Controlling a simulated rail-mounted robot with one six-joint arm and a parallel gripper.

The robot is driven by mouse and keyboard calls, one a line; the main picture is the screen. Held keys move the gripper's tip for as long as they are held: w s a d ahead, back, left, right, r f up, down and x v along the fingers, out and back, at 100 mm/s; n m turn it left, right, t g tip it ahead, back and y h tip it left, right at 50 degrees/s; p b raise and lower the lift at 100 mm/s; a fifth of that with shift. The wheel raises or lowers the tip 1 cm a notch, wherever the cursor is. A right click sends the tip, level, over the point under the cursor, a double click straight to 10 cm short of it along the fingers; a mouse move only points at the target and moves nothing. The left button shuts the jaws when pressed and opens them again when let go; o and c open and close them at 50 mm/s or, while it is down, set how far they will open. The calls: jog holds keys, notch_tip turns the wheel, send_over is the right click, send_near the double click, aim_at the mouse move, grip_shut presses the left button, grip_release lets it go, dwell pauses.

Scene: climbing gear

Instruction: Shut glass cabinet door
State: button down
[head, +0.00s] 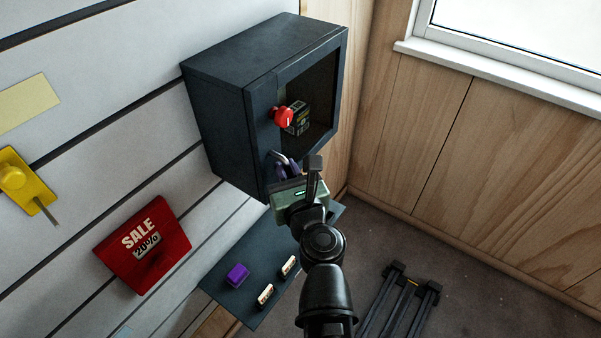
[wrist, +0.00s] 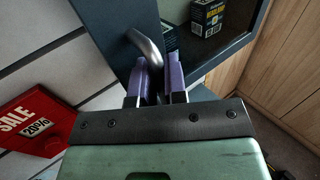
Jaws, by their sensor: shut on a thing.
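A dark cabinet (head: 215,105) hangs on the slatted wall. Its glass door has a dark frame (head: 257,125) and lies close against the cabinet front; I cannot tell whether a small gap is left. A curved metal handle (wrist: 146,46) sits on the door frame, low on its left side. My gripper (head: 286,168) is at this handle, with its purple fingers on either side of it, and is shut on it. The fingers also show in the wrist view (wrist: 160,78).
A small dark box (head: 299,118) stands behind the glass. Below the cabinet is a dark shelf (head: 240,300) with a purple block (head: 237,274) and two small pale items. A red sale sign (head: 143,243) is on the wall. A wood panel wall (head: 480,150) stands at right.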

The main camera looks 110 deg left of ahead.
jog(key=shift+s+a, duration=0.1)
jog(key=shift+s, duration=0.05)
jog(key=c, duration=1.2)
grip_release()
jog(key=shift+s, duration=0.1)
